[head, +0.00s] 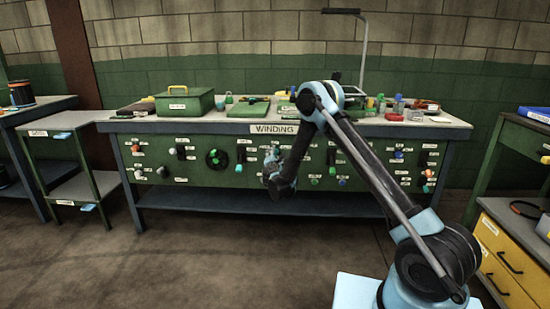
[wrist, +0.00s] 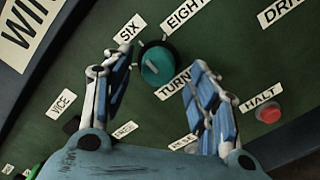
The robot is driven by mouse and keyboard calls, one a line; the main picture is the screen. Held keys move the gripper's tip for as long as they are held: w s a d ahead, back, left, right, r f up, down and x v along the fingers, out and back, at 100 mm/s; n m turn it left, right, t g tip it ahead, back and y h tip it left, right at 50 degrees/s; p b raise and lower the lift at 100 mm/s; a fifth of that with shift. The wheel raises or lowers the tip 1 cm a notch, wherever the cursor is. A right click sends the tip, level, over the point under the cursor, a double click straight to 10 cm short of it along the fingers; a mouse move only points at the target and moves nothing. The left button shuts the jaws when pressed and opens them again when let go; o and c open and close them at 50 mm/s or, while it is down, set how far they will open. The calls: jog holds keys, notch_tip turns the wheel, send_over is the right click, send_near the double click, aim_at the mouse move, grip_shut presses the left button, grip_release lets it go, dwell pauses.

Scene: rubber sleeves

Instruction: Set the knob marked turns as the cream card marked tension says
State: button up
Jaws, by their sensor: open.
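The teal knob (wrist: 157,66), on a dark round base, shows in the wrist view on the green panel. The label TURNS (wrist: 174,81) sits just below it, partly hidden by a finger. Labels SIX (wrist: 129,29) and EIGHT (wrist: 185,13) stand above it. I cannot tell which label the knob points to. My gripper (wrist: 161,60) is open, its two blue-padded fingers on either side of the knob in the picture, with no contact seen. In the head view my gripper (head: 272,168) is in front of the panel. I cannot make out the cream tension card.
A red HALT button (wrist: 267,113) is right of my right finger. A VICE label (wrist: 61,103) is left. In the head view the WINDING bench (head: 222,126) carries many controls, with a green box (head: 185,103) and small items on top. The floor in front is clear.

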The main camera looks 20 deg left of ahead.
jog(key=v, duration=1)
jog(key=shift+s, duration=0.2)
jog(key=shift+d, duration=0.15)
jog(key=shift+w, duration=0.1)
